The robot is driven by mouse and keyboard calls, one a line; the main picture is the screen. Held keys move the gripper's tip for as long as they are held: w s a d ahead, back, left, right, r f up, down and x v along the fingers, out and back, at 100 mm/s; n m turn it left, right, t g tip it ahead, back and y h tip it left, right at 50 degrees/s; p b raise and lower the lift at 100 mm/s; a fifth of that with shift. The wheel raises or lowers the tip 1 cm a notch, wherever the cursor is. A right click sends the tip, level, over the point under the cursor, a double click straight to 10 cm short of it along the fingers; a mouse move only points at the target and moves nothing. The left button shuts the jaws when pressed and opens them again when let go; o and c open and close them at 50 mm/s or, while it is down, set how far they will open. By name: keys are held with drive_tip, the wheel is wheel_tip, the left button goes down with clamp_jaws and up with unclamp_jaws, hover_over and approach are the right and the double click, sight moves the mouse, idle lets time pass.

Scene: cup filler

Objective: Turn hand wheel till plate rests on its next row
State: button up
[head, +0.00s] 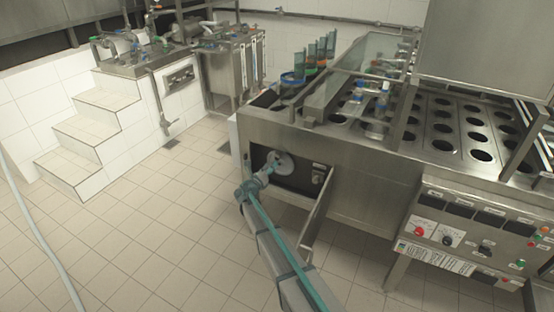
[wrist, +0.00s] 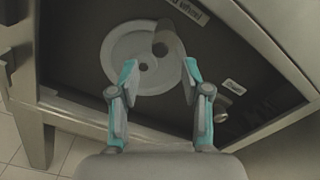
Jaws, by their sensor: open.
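The hand wheel (wrist: 118,50) is a pale round disc with a knob, set in the dark recess at the machine's near left end. In the head view the wheel (head: 286,164) shows just beyond my gripper (head: 264,177). In the wrist view my gripper (wrist: 158,78) is open, its two teal-tipped fingers spread over the lower part of the wheel. The knob (wrist: 163,38) stands at the wheel's upper right, above the fingertips. I cannot tell whether a finger touches the wheel. The plate (head: 440,125) has rows of round holes and lies on top of the machine.
An open panel door (head: 317,212) hangs right of my arm. A small metal fitting (wrist: 222,108) sits right of the wheel in the recess. A control box (head: 465,235) is at the right. White tiled steps (head: 85,140) stand at the left, with open floor between.

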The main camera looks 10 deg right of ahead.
sight(276, 158)
drive_tip(key=p+x, duration=0.1)
drive_tip(key=x, duration=0.5)
drive_tip(key=shift+w+d, duration=0.25)
drive_tip(key=shift+d, duration=0.05)
clamp_jaws()
